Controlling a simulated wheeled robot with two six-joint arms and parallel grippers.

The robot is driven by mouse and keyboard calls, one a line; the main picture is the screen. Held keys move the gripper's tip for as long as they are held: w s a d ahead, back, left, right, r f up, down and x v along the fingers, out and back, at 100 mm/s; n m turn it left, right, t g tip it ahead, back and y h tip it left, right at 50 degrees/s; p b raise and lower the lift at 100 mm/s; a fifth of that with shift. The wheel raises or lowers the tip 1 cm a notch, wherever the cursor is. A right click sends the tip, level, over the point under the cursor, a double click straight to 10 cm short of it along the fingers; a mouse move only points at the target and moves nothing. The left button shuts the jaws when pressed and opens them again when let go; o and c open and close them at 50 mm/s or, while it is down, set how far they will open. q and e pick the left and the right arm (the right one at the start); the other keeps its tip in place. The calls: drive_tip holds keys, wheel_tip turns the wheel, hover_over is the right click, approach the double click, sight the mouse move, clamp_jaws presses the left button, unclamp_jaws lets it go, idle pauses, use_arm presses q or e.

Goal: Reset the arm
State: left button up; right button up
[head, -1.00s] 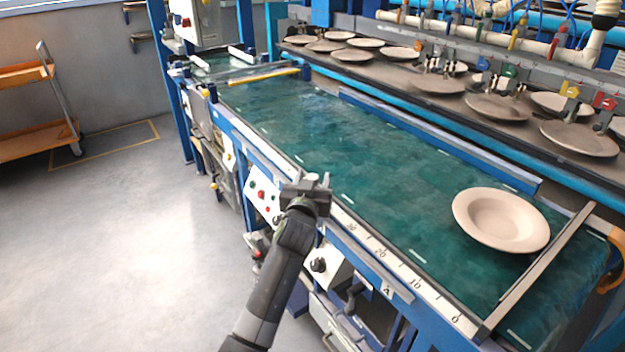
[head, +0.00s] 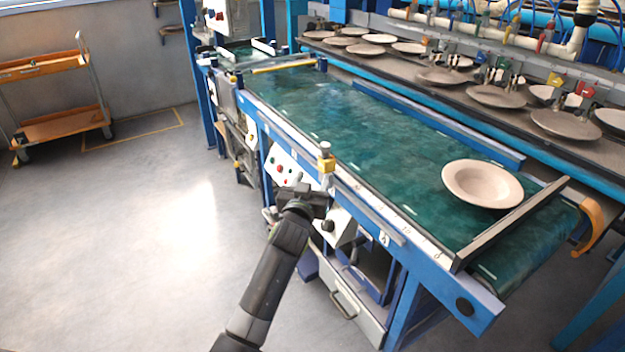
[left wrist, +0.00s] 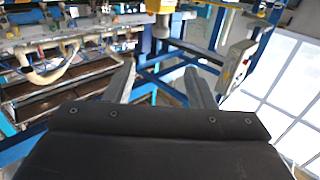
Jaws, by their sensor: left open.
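My left arm comes in from the lower left in the head view. Its gripper (head: 318,188) is empty and stands at the near edge of the green conveyor (head: 340,125), in front of its blue frame. In the left wrist view the two fingers of this gripper (left wrist: 160,85) are spread apart with nothing between them. A pale round plate (head: 482,184) lies face up near the right end of the conveyor, well apart from the gripper. My right gripper does not show in either view.
A bar (head: 510,222) crosses the conveyor right of the plate. Several plates sit on the dryer shelf (head: 440,95) behind. An orange cart (head: 60,128) stands at the far left. The floor (head: 150,240) left of my arm is clear.

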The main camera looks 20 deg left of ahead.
use_arm(q)
drive_tip(key=s+a+f+g+p, duration=0.1)
drive_tip(key=s+f+g, duration=0.1)
drive_tip(key=f, duration=0.7)
drive_tip(key=s+a+f+g, duration=0.2)
drive_tip(key=s+f, duration=0.1)
drive_tip(key=f, duration=0.6)
drive_tip(key=s+a+f+g+p, duration=0.1)
drive_tip(key=s+a+f+g, duration=0.1)
drive_tip(key=s+f, duration=0.7)
drive_tip(key=s+a+f+g+p, duration=0.1)
drive_tip(key=s+f+g, duration=0.2)
drive_tip(key=s+f, duration=0.55)
drive_tip(key=s+a+f+g, duration=0.1)
drive_tip(key=s+f, duration=0.5)
drive_tip(key=s, duration=0.7)
drive_tip(key=s+a+f+g+p, duration=0.1)
drive_tip(key=s+f+g, duration=0.3)
drive_tip(key=s, duration=0.9)
drive_tip(key=s+a+f+g, duration=0.1)
drive_tip(key=s+f+g, duration=0.1)
drive_tip(key=s+f, duration=0.6)
drive_tip(key=s, duration=0.4)
drive_tip(key=shift+s+a+f+g, duration=0.15)
drive_tip(key=shift+s+a+g, duration=0.2)
drive_tip(key=shift+s+g, duration=0.05)
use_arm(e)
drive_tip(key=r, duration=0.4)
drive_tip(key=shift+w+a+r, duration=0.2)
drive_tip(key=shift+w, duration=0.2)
